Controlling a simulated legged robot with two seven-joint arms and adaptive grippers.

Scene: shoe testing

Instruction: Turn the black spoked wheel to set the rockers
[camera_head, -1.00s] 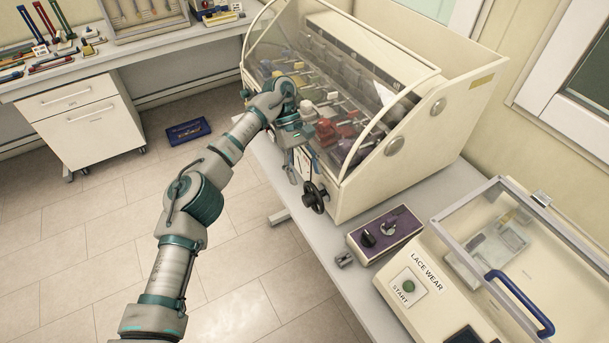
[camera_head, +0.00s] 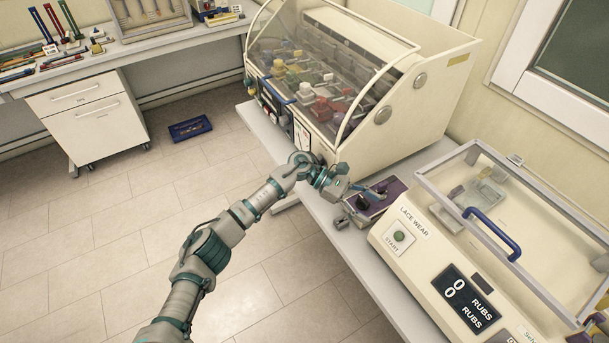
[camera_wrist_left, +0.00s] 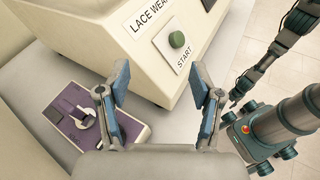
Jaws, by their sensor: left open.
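The black spoked wheel does not show in the head view now; my left wrist and gripper cover the front lower corner of the hooded machine (camera_head: 385,148) where it was. My left gripper (camera_head: 366,198) is open and empty, just right of that corner and over the near part of the purple-topped control box (camera_head: 396,190). In the left wrist view the open fingers (camera_wrist_left: 166,88) point at the lace wear machine (camera_wrist_left: 152,52), with the control box (camera_wrist_left: 130,127) to their left. Coloured blocks (camera_head: 320,108) sit in rows under the clear hood.
The lace wear machine (camera_head: 405,262) with a green start button and blue-handled lid stands at the right. A small grey block (camera_head: 342,223) lies near the table edge. A blue tray (camera_head: 190,128) lies on the floor. A drawer unit (camera_head: 90,122) stands at the left.

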